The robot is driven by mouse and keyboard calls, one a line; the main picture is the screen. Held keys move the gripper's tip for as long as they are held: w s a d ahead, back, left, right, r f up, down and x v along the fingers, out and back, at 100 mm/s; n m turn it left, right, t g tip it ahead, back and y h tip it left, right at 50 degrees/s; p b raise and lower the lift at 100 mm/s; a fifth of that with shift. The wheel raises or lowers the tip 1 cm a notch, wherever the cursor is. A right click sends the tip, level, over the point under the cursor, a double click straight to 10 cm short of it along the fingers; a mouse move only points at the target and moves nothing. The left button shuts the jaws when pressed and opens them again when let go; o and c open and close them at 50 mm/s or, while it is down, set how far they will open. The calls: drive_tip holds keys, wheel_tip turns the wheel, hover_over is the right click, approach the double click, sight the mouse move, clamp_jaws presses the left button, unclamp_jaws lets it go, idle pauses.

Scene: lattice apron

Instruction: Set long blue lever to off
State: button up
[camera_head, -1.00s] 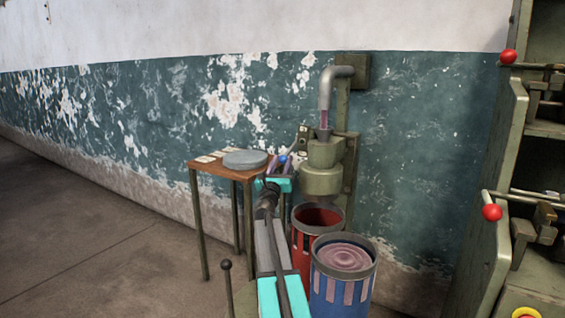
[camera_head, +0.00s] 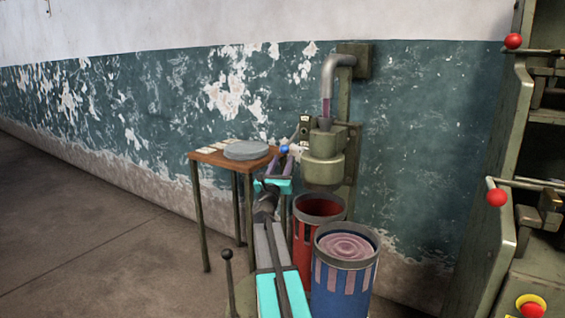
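The blue lever knob (camera_head: 284,149) shows beside the green dispenser machine (camera_head: 323,165), at its left side. My gripper (camera_head: 285,162) is at the knob, with its purple fingers reaching up around or just in front of it. I cannot tell whether the fingers touch the knob or how far apart they are. Most of the lever's shaft is hidden or too small to make out. A small plate with markings (camera_head: 305,124) is on the machine just above and right of the knob.
A red bucket (camera_head: 304,250) and a blue striped bucket (camera_head: 326,288) stand under and in front of the machine. A small wooden table (camera_head: 205,158) with a grey round lid (camera_head: 246,150) is at left. A green cabinet (camera_head: 497,150) with red-knobbed levers is at right.

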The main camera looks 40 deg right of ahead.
drive_tip(key=s+a+f+b, duration=0.2)
drive_tip(key=a+f+b, duration=0.1)
drive_tip(key=f, duration=0.1)
drive_tip(key=shift+s+a+f, duration=0.25)
idle(0.8)
idle(0.7)
drive_tip(key=p+v, duration=0.2)
drive_tip(key=v, duration=1.1)
drive_tip(key=shift+s+a, duration=0.2)
drive_tip(key=shift+a, duration=0.15)
drive_tip(key=shift+f+p, duration=0.1)
drive_tip(key=shift+p, duration=0.2)
